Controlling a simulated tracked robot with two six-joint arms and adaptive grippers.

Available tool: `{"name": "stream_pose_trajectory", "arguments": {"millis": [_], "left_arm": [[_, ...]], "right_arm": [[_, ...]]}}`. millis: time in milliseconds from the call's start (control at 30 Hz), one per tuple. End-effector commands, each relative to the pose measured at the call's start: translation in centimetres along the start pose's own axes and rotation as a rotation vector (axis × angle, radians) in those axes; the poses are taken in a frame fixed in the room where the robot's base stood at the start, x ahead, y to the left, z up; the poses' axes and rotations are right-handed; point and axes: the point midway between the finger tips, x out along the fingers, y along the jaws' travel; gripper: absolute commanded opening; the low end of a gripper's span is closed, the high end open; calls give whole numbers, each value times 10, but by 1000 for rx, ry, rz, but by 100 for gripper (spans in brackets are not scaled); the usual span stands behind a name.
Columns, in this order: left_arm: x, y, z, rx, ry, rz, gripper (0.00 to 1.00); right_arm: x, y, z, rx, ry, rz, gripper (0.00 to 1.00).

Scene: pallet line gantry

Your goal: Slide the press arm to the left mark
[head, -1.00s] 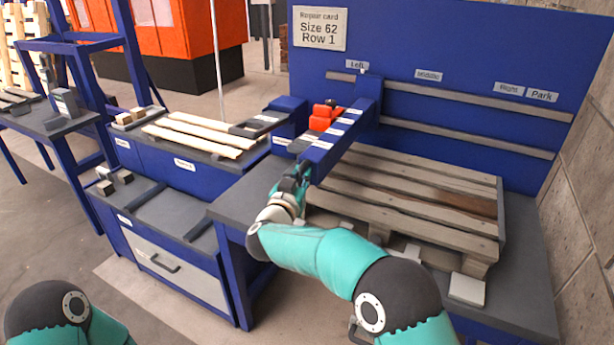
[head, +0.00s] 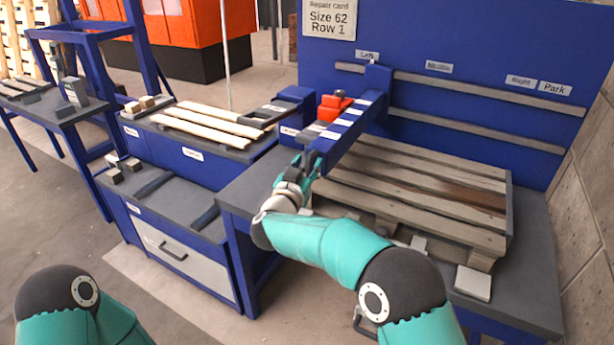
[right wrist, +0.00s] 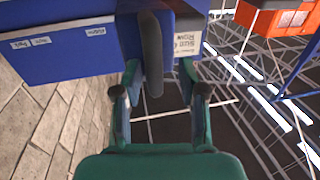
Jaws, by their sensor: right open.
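The press arm (head: 345,130) is a long blue beam with white labels and a red block (head: 333,107) on its side. It reaches out from the rails on the blue back panel. Its rear end sits just under and slightly right of the Left label (head: 367,56). My right gripper (head: 303,170) is at the beam's near end. In the right wrist view, the gripper (right wrist: 160,88) is open, its fingers on either side of a dark grey handle (right wrist: 152,50); I cannot tell whether either finger touches it. My left gripper is out of view.
A wooden pallet (head: 420,190) lies on the bench right of and below the beam. The rail (head: 480,92) is clear towards the Middle, Right and Park labels. Left stand a side bench with planks (head: 205,128) and a drawer unit (head: 185,265).

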Motion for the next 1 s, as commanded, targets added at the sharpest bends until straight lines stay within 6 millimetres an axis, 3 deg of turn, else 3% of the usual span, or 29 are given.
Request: {"name": "stream_pose_trajectory", "arguments": {"millis": [167, 600, 800, 1000], "left_arm": [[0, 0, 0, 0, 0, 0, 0], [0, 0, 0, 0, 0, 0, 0], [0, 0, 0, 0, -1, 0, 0], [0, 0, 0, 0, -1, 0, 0]], "right_arm": [[-22, 0, -1, 0, 1, -3, 41], [-104, 1, -2, 2, 5, -3, 41], [-118, 2, -2, 3, 5, -1, 41], [-118, 2, -2, 3, 5, 0, 41]]}}
